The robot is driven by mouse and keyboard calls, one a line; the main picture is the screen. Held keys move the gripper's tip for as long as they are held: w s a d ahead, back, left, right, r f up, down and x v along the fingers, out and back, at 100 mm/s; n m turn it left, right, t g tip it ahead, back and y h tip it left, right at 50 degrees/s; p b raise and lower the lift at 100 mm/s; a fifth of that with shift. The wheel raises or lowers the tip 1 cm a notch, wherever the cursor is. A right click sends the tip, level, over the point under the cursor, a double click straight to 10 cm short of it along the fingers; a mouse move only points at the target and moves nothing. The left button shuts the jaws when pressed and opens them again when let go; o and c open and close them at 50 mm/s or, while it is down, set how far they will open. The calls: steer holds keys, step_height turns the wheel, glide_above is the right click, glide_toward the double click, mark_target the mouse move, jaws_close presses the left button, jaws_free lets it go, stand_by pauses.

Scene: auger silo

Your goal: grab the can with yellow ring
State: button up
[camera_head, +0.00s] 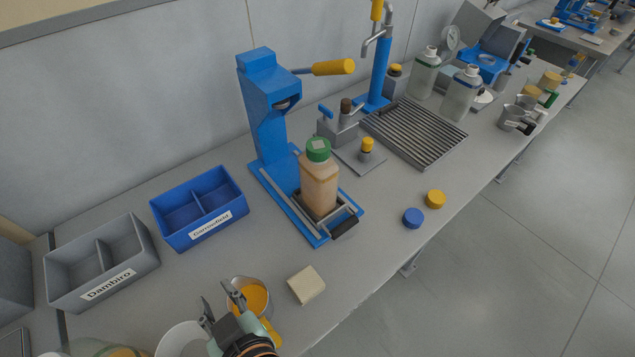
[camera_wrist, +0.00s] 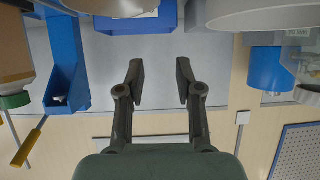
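My gripper (camera_head: 218,301) is low at the front of the bench, and its dark fingers are apart. In the wrist view my gripper (camera_wrist: 160,82) is open with nothing between its fingertips. A metal cup (camera_head: 250,297) with orange contents and a yellow handle stands just right of the fingers in the head view. A pale round vessel (camera_head: 177,338) is to their left, cut by the frame. A partly visible thing with yellow on it (camera_head: 125,351) is at the bottom edge. I cannot tell which is the can with yellow ring.
A grey two-part bin (camera_head: 130,258) and blue two-part bin (camera_head: 182,233) stand behind. A blue press (camera_head: 265,115) holds a green-capped bottle (camera_head: 319,180). A pale block (camera_head: 306,285) lies right of the cup. Blue (camera_head: 413,218) and yellow (camera_head: 435,199) caps lie near the front edge.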

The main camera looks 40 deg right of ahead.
steer(key=o, duration=1.2)
